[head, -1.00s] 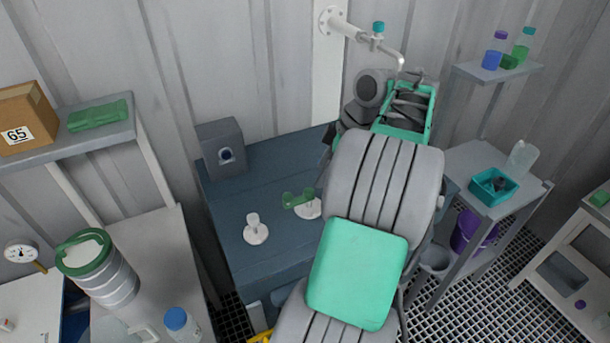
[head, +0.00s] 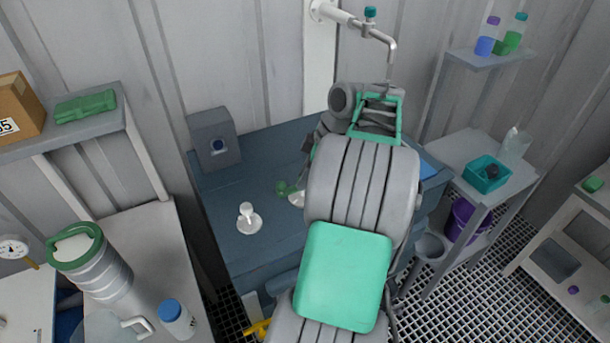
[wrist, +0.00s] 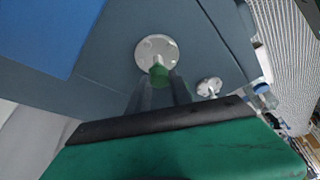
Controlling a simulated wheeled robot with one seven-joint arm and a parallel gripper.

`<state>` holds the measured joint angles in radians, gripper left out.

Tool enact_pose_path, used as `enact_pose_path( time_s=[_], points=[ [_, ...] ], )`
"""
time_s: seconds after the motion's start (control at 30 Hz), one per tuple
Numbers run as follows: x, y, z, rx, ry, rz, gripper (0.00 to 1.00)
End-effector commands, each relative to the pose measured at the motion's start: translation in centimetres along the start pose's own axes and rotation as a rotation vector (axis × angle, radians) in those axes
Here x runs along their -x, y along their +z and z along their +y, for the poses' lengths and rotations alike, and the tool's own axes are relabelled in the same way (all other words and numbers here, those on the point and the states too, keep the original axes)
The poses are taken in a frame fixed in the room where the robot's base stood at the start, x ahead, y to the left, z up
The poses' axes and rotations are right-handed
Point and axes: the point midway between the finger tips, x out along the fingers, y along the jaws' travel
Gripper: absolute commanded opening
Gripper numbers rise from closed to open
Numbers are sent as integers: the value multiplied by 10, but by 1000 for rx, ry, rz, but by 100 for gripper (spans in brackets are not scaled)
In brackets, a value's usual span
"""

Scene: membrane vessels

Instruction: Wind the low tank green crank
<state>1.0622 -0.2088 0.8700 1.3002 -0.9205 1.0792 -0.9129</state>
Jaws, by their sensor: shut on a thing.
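The green crank (head: 283,188) stands on a round white flange on the blue-grey tank top, partly hidden by my arm in the head view. In the wrist view its green part (wrist: 158,73) shows at the tips of my gripper (wrist: 161,84), in front of the round flange (wrist: 158,50). My gripper is shut on the crank, with a dark finger on each side. The rest of the crank is hidden by the fingers. A white crank (head: 248,217) stands on its own flange to the left; its flange also shows in the wrist view (wrist: 209,87).
A blue panel (wrist: 45,35) lies flat on the top in the wrist view. A pipe with a teal-capped valve (head: 370,15) hangs above my arm. A shelved stand (head: 465,150) is at right.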

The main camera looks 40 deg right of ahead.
Motion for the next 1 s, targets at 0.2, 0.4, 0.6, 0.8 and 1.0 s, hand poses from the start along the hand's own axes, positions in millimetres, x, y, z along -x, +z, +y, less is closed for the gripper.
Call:
enact_pose_path(
  time_s=[0.2,0.4,0.6,0.8,1.0],
  points=[
    [0,0,0,0,1,0,3],
    [0,0,0,0,1,0,0],
    [0,0,0,0,2,1,0],
    [0,0,0,0,2,1,0],
    [0,0,0,1,2,1,0]
  ],
)
